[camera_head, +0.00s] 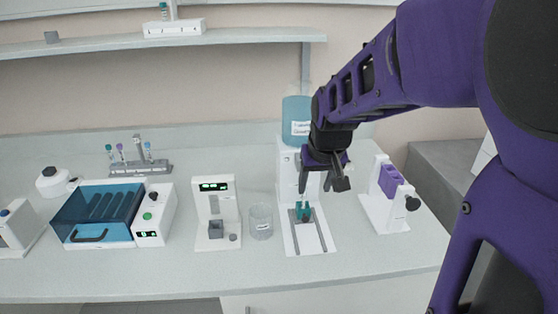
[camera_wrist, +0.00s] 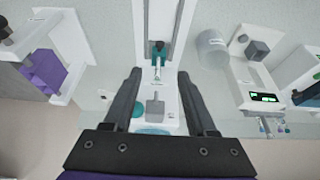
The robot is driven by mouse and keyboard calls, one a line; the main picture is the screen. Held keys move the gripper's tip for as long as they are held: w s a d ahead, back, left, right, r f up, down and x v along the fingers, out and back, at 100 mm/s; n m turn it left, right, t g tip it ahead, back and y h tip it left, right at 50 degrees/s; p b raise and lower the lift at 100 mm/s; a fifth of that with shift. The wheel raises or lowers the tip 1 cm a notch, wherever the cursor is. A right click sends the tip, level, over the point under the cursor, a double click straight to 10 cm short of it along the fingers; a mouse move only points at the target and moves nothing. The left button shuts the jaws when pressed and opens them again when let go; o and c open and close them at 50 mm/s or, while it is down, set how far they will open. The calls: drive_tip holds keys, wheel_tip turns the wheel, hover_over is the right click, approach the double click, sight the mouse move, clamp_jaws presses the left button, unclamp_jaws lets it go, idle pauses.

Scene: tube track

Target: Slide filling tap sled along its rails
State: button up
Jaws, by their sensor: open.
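The filling station has a white base (camera_head: 312,242) with two grey rails (camera_head: 321,232), and a bottle of teal liquid (camera_head: 296,110) on top. My gripper (camera_head: 322,184) is open and empty, pointing down above the station in front of the bottle. The wrist view shows both dark fingers (camera_wrist: 160,77) apart, with the station's top between them. Nothing touches the sled.
A glass beaker (camera_head: 260,222) stands close left of the rails, beside a white device with a green display (camera_head: 215,210). A white stand with a purple block (camera_head: 390,182) is to the right. The bench in front of the base is clear.

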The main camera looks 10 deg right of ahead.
sight(306, 217)
drive_tip(key=b+x, duration=0.5)
drive_tip(key=x, duration=1.1)
drive_tip(key=shift+w+f, duration=0.1)
drive_tip(key=shift+c, duration=0.2)
clamp_jaws()
idle(0.6)
